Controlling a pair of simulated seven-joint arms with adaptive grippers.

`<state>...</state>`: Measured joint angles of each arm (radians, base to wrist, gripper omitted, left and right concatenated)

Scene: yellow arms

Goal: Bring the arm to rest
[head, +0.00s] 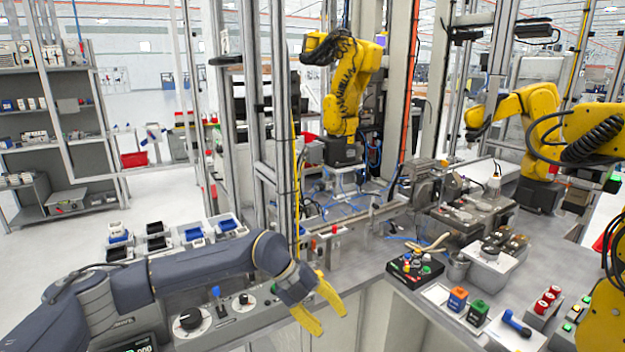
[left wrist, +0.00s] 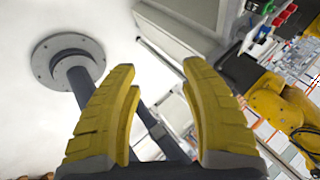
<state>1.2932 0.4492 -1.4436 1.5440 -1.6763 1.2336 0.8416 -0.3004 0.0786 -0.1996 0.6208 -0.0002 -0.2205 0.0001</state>
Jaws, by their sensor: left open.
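My left arm (head: 190,277) comes in from the left in the head view, dark grey-blue, reaching over the front control bench. My left gripper (head: 333,305), with yellow fingers, hangs at its end in front of the bench edge. In the left wrist view the two yellow fingers (left wrist: 160,105) stand wide apart with nothing between them. My right gripper is not in either view.
A control panel (head: 235,308) with knobs lies beneath my left arm. To the right, a bench holds a black button box (head: 414,268), orange (head: 457,299) and green (head: 478,312) blocks and a blue-handled tool (head: 516,322). Yellow robot arms (head: 345,80) stand behind.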

